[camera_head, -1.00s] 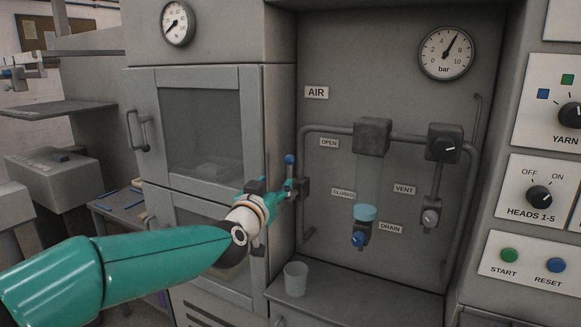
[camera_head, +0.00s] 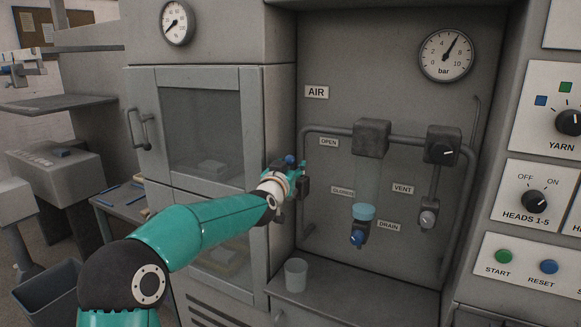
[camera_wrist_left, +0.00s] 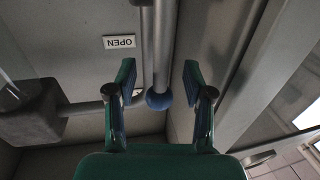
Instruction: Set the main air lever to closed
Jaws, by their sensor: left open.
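The main air lever is a grey rod (camera_wrist_left: 158,45) with a blue ball knob (camera_head: 291,160), on the pipe at the left of the air panel. The lever stands upright, with its knob near the height of the OPEN label (camera_head: 329,142); the CLOSED label (camera_head: 343,191) is lower. My left gripper (camera_head: 290,171) is at the lever and hides much of it. In the left wrist view, the knob (camera_wrist_left: 159,100) lies between the two open fingers (camera_wrist_left: 159,78), with a gap on each side. My right gripper is not in view.
A glazed cabinet door (camera_head: 207,125) stands close left of the lever. A cup (camera_head: 296,275) stands on the ledge below. Pipes, the vent valve (camera_head: 428,218) and the blue drain valve (camera_head: 358,237) lie to the right. The bar gauge (camera_head: 446,55) needle points up and slightly right.

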